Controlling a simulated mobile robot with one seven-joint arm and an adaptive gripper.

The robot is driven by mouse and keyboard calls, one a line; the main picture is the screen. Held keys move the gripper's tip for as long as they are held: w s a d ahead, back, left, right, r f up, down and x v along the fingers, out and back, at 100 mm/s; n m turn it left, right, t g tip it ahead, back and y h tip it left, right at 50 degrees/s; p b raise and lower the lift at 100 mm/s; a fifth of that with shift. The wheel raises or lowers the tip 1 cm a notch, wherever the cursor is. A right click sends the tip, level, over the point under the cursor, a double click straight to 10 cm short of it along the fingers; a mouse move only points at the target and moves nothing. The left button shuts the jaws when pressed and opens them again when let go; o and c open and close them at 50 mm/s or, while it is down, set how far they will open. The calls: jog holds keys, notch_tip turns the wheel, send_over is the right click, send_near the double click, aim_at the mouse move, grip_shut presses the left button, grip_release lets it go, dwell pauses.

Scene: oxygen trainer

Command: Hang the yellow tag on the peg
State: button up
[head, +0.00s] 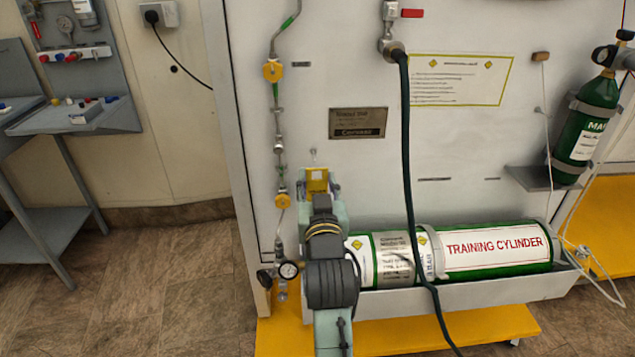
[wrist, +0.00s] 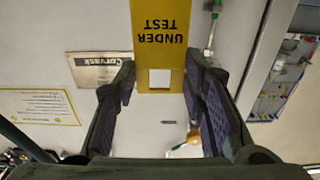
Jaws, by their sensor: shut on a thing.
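The yellow tag (head: 317,181) is held upright in front of the white panel, at the tip of my gripper (head: 319,196). In the wrist view the tag (wrist: 160,35) reads "UNDER TEST" upside down and has a square hole showing pale panel behind. My gripper's fingers (wrist: 160,88) are shut on the tag, one at each side edge. A small peg (head: 313,153) stands on the panel just above the tag in the head view. The tag appears apart from it; the depth between them is hard to tell. I cannot make out the peg in the wrist view.
A pipe with yellow valves (head: 273,70) runs down the panel left of the tag. A dark green hose (head: 406,150) hangs to the right. A training cylinder (head: 495,246) lies in a tray below. A metal nameplate (head: 358,123) is right of the peg.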

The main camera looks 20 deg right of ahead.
jog(key=shift+f+p+x, duration=0.1)
jog(key=shift+f+x, duration=0.2)
jog(key=shift+x, duration=1.2)
jog(key=shift+f+p+x, duration=0.15)
jog(key=shift+f+x, duration=0.15)
jog(key=shift+x, duration=1.15)
jog(key=shift+f+p+x, duration=0.1)
jog(key=shift+f+x, duration=0.2)
jog(key=shift+x, duration=1.2)
jog(key=o, duration=0.9)
